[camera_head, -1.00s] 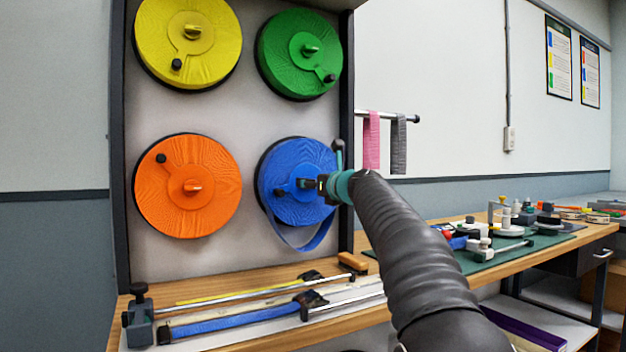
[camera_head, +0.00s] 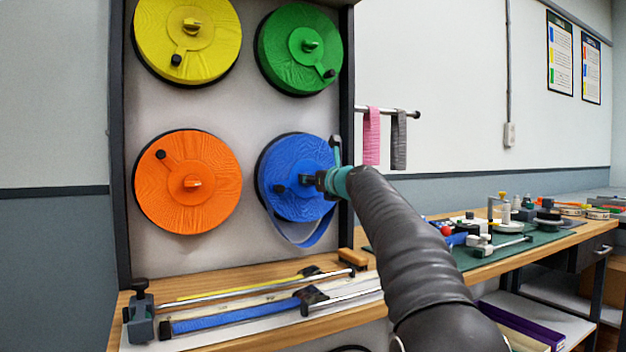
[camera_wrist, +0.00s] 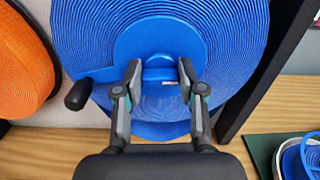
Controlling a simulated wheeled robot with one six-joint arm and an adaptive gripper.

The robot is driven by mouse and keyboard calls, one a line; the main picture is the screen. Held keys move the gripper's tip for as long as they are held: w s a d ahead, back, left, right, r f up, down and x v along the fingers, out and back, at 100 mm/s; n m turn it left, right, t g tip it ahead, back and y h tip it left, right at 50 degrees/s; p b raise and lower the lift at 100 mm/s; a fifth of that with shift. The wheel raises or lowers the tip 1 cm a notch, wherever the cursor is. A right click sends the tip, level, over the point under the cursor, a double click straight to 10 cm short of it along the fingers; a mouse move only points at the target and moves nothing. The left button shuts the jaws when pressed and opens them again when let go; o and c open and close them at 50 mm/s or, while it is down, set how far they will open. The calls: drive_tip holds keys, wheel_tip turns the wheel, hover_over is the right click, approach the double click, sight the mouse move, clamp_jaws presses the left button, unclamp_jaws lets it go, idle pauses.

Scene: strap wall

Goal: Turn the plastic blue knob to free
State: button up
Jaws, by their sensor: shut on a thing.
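The blue strap reel (camera_head: 293,165) hangs at the lower right of the board, with a loop of strap hanging below it. Its blue knob (camera_wrist: 160,72) sits at the centre, a raised bar on a round hub. My gripper (camera_wrist: 160,76) has its two fingers on either side of the knob and is shut on it. In the head view my gripper (camera_head: 312,180) reaches the reel from the right and hides most of the knob. A black crank handle (camera_wrist: 77,94) on a blue arm stands left of the knob in the wrist view.
Yellow (camera_head: 210,60), green (camera_head: 283,70) and orange (camera_head: 210,215) reels share the board. Pink (camera_head: 372,140) and grey (camera_head: 399,145) straps hang on a rod at right. A bench (camera_head: 150,285) with rods and a blue strap (camera_head: 235,317) lies below.

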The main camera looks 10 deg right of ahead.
drive_tip(key=shift+a+f+n+b, duration=0.15)
drive_tip(key=shift+n+b, duration=0.75)
drive_tip(key=shift+n, duration=3.45)
drive_tip(key=shift+a+f+n+b, duration=0.1)
drive_tip(key=shift+n+b, duration=0.8)
drive_tip(key=shift+n, duration=3.45)
drive_tip(key=o, duration=1.1)
drive_tip(key=shift+o, duration=0.2)
drive_tip(key=shift+s, duration=0.15)
drive_tip(key=v, duration=1.1)
drive_tip(key=shift+s+d, duration=0.2)
drive_tip(key=shift+s, duration=0.15)
